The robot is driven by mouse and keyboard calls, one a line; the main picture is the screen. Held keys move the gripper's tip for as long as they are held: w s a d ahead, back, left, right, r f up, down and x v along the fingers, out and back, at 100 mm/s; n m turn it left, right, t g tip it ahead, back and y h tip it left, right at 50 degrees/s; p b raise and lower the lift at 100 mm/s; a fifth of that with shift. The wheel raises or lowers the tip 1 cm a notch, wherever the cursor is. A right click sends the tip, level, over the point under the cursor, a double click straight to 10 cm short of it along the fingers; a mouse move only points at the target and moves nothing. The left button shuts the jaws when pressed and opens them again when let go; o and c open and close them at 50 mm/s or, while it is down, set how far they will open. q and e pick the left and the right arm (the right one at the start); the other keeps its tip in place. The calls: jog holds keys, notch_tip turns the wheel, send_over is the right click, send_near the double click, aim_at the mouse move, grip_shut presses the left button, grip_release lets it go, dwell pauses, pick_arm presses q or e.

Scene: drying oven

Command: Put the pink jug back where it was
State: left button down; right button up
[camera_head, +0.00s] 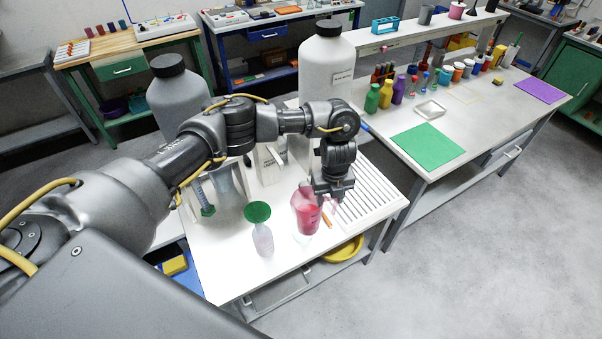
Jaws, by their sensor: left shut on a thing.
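The pink jug (306,214) is in the head view, near the front of the white table (230,281). It looks upright, its handle side to the right. My left gripper (332,196) comes down from above on the jug's right side and is shut on it at the handle. The fingertips are partly hidden. A pale, clear shape shows just below the jug; I cannot tell whether the jug touches the table. My right gripper is not in view.
A ribbed white drying rack (369,194) lies to the right. Large white (326,62) and grey (178,98) bottles stand behind. A green mat (427,145) lies on the right-hand table.

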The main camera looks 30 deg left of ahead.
pick_arm(q)
jog(key=n+b, duration=0.1)
jog(key=r+n+b, duration=0.1)
jog(key=n, duration=0.1)
jog(key=r+n+b, duration=0.1)
jog(key=n, duration=0.1)
jog(key=shift+w+a, duration=0.1)
jog(key=shift+w, duration=0.1)
jog(key=s+a+r+n+b, duration=0.2)
jog(key=s+a+n+b, duration=0.4)
jog(key=n, duration=1.1)
jog(key=s+b, duration=0.3)
jog(key=s, duration=0.2)
jog(key=shift+s+a+r+n, duration=0.15)
jog(key=shift+s+r+n, duration=0.05)
jog(key=shift+r+n, duration=0.15)
